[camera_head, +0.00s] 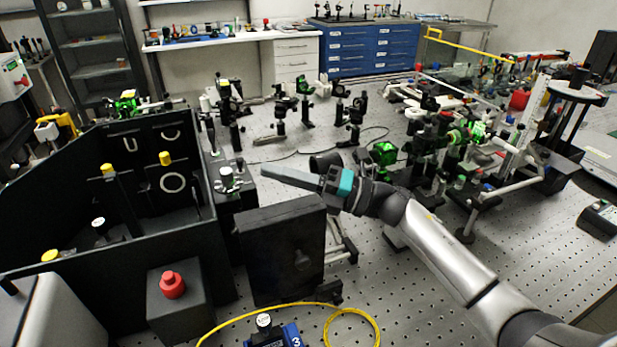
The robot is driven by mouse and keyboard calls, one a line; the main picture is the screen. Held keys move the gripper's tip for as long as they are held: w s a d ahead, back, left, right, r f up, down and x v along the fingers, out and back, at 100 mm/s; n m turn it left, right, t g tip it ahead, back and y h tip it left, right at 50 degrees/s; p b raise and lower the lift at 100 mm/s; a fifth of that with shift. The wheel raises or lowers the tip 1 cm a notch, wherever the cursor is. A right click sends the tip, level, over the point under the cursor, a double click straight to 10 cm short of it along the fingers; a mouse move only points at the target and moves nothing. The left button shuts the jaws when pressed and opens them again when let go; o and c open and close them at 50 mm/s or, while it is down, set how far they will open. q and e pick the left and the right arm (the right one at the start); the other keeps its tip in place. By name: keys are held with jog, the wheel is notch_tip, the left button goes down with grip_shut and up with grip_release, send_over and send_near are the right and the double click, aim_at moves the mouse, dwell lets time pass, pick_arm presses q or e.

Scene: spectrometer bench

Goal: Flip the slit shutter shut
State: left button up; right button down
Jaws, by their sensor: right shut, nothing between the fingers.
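My right gripper (268,171) comes in from the right and points left, its grey fingers together and empty. Its tips are just right of a small black unit (231,195) with a white-topped knob (227,177), on the right side of the open black enclosure (207,235). I see a gap between the fingertips and the knob, but cannot judge its depth. A dark flat panel (284,250) stands upright below the gripper. I cannot tell for certain which part is the slit shutter, or how it stands. My left gripper is out of view.
A black box with a red button (172,284), a yellow cable (330,309) and a blue numbered device (275,334) are at the front. Optics mounts (305,105) stand behind the gripper. Dense green-lit optics (455,135) stand to the right. Bare perforated bench (385,280) lies at front centre.

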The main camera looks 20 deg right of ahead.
aim_at(240, 165)
jog(key=shift+x, duration=1.4)
jog(key=shift+r+m+p, duration=0.1)
jog(key=shift+m+p, duration=0.3)
jog(key=shift+p, duration=0.5)
jog(key=shift+h, duration=0.3)
jog(key=w+m+h+p, duration=0.1)
jog(key=m+p, duration=0.1)
jog(key=p, duration=0.3)
jog(key=r+m+g+h+p, duration=0.1)
jog(key=m+p, duration=0.1)
jog(key=p, duration=0.3)
jog(key=w+m+g+h+p, duration=0.1)
jog(key=m+p, duration=0.2)
jog(key=p, duration=0.2)
jog(key=shift+w+r+h+p, duration=0.2)
jog(key=shift+w+h+p, duration=0.15)
jog(key=shift+h+p, duration=0.05)
